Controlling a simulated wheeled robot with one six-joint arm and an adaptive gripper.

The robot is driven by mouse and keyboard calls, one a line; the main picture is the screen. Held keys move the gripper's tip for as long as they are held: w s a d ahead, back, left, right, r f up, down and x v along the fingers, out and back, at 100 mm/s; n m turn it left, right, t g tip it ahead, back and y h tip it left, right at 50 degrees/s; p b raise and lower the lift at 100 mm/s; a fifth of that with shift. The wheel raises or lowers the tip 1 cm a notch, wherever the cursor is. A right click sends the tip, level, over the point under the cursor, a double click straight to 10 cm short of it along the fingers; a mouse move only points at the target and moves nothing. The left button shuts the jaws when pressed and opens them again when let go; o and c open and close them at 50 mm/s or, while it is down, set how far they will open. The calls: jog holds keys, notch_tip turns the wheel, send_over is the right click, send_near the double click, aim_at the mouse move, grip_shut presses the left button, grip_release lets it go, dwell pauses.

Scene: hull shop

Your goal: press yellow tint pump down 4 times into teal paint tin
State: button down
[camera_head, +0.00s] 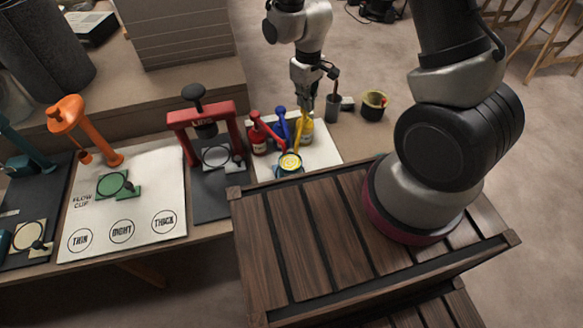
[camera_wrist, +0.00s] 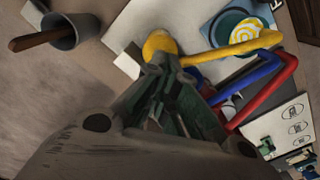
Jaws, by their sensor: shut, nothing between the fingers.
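The yellow tint pump (camera_head: 305,132) stands on a white sheet in the head view, its long spout reaching toward the teal paint tin (camera_head: 289,166). In the wrist view the round yellow pump head (camera_wrist: 159,44) is just beyond my fingertips, and its spout runs right over the teal tin (camera_wrist: 214,28). Yellow swirls show on pale paint in the tin. My gripper (camera_head: 311,108) is shut and empty, pointing down at the top of the yellow pump; it also shows in the wrist view (camera_wrist: 166,66). I cannot tell whether the fingertips touch the pump head.
A red pump (camera_head: 259,143) and a blue pump (camera_head: 281,125) stand left of the yellow one. A grey cup with a stick (camera_head: 333,107) and a yellow-rimmed can (camera_head: 373,106) stand to the right. A red press (camera_head: 208,115) is farther left. A slatted wooden crate (camera_head: 330,240) is in front.

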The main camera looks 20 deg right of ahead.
jog(key=shift+r, duration=1.65)
jog(key=shift+f, duration=0.2)
jog(key=shift+f, duration=1.5)
jog(key=shift+r, duration=1.7)
notch_tip(320, 180, up, 6)
